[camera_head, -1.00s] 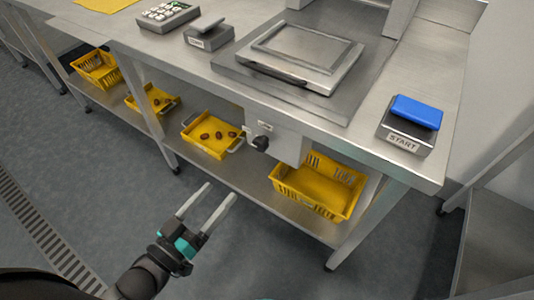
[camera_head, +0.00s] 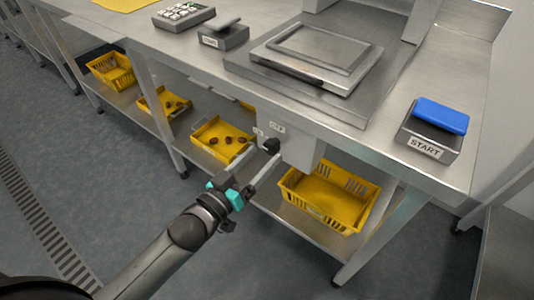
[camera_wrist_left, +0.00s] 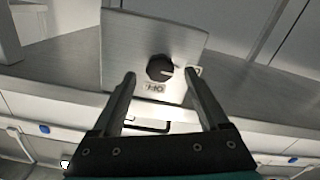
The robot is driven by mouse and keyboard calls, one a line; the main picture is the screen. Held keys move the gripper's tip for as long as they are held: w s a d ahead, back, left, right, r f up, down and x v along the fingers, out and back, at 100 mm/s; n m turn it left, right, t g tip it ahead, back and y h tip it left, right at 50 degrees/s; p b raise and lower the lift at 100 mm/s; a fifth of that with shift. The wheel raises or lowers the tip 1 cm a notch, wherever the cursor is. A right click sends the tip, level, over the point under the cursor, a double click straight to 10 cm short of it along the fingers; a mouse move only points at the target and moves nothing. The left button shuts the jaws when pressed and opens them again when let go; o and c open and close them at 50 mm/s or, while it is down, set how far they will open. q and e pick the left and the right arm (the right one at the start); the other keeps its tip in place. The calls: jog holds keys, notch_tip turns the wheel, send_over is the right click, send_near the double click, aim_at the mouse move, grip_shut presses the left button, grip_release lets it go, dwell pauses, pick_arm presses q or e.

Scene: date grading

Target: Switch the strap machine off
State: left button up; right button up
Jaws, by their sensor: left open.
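The strap machine's grey switch box (camera_head: 299,150) hangs under the table's front edge, with a dark round knob (camera_head: 271,145) on its face. In the left wrist view the knob (camera_wrist_left: 159,68) has a pale mark pointing right, towards a small label (camera_wrist_left: 198,71) I cannot read. A label reading OFF (camera_wrist_left: 154,88), upside down there, sits below the knob. My left gripper (camera_head: 268,157) is open and empty, its fingertips close in front of the knob and on either side of it in the wrist view. I cannot tell whether they touch it. My right gripper is not in view.
A steel plate unit (camera_head: 318,55) stands on the table above. A blue-topped START button (camera_head: 441,115) is at the right. Yellow crates, one empty (camera_head: 327,197) and one holding dates (camera_head: 218,132), sit on the lower shelf beside the box. Open floor lies in front.

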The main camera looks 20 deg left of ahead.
aim_at(269, 150)
pick_arm(q)
jog(key=shift+b+x, duration=0.35)
jog(key=shift+x, duration=1.15)
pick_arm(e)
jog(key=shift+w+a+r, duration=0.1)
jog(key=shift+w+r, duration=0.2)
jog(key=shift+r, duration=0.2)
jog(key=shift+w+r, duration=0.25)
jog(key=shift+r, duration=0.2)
pick_arm(q)
jog(key=shift+c, duration=0.3)
grip_shut()
